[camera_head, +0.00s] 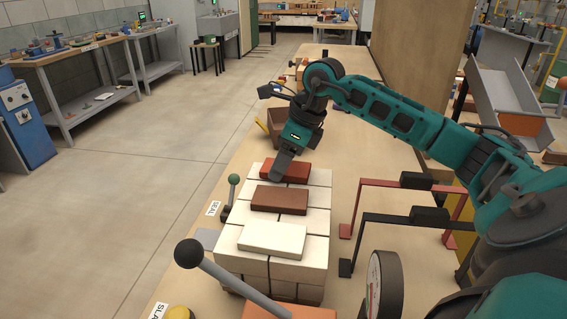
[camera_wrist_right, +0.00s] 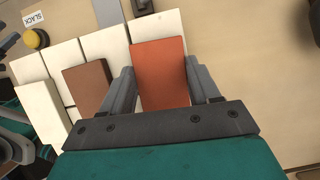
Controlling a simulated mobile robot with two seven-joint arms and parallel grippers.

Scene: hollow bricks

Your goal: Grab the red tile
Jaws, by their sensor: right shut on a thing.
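The red tile (camera_head: 299,172) lies at the far end of a stack of white blocks (camera_head: 318,246) in the head view. My right gripper (camera_head: 281,172) reaches down over it and is shut on it. In the right wrist view the red tile (camera_wrist_right: 159,66) sits between the two grey fingers, one at each long side. A brown tile (camera_head: 279,200) lies nearer on the stack, and a white tile (camera_head: 272,238) nearer still. The brown tile also shows in the wrist view (camera_wrist_right: 88,86), left of the fingers. My left gripper is not in view.
A lever with a green knob (camera_head: 234,179) and one with a black knob (camera_head: 188,253) stand left of the stack. Red and black brackets (camera_head: 372,217) and a round gauge (camera_head: 384,287) stand to the right. A brown bin (camera_head: 275,130) is beyond.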

